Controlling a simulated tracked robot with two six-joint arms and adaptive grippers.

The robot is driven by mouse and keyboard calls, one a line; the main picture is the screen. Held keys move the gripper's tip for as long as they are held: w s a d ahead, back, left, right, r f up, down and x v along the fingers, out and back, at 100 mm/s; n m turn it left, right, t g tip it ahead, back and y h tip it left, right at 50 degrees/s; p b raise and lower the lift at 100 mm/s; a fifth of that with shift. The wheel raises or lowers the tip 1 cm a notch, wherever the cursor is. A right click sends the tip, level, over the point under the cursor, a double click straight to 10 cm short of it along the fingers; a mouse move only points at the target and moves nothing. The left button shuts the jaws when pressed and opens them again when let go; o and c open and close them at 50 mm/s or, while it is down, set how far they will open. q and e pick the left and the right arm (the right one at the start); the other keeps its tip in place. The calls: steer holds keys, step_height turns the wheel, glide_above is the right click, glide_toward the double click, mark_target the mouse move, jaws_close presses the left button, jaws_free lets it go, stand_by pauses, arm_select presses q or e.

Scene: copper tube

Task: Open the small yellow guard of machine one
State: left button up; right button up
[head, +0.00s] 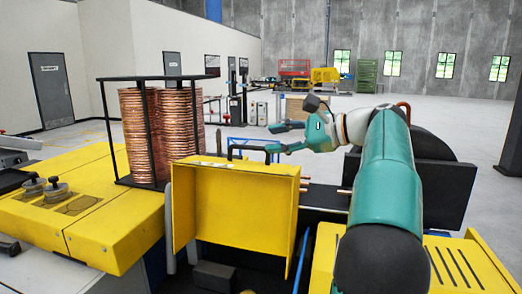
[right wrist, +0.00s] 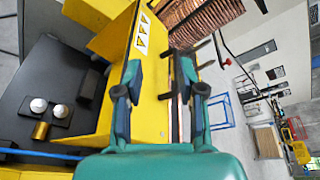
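The yellow guard (head: 236,206) stands upright at the middle of the head view, with a bent side panel on its right. In the right wrist view the guard (right wrist: 150,62) shows warning stickers and passes close to my fingers. My right gripper (head: 282,138) is open above and behind the guard's top right corner in the head view. A black bar (head: 240,149) lies beside its lower finger; I cannot tell whether they touch. In the right wrist view the gripper (right wrist: 160,72) has its fingers apart, and contact with the guard is unclear. My left gripper is out of view.
Copper coils (head: 160,135) stand in a black frame on the yellow machine top (head: 100,215) at left. A blue rod (head: 301,262) rises right of the guard. Copper tube ends (head: 304,184) show near a dark panel. Open floor (head: 440,120) lies behind.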

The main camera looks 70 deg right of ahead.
steer(key=m+h, duration=0.1)
glide_toward(256, 148)
steer(key=shift+h, duration=0.3)
steer(key=p+x, duration=0.1)
steer(key=x, duration=0.5)
steer(key=p+x, duration=0.1)
steer(key=x, duration=0.5)
steer(key=shift+w+a, duration=0.15)
steer(key=shift+a, duration=0.05)
jaws_close()
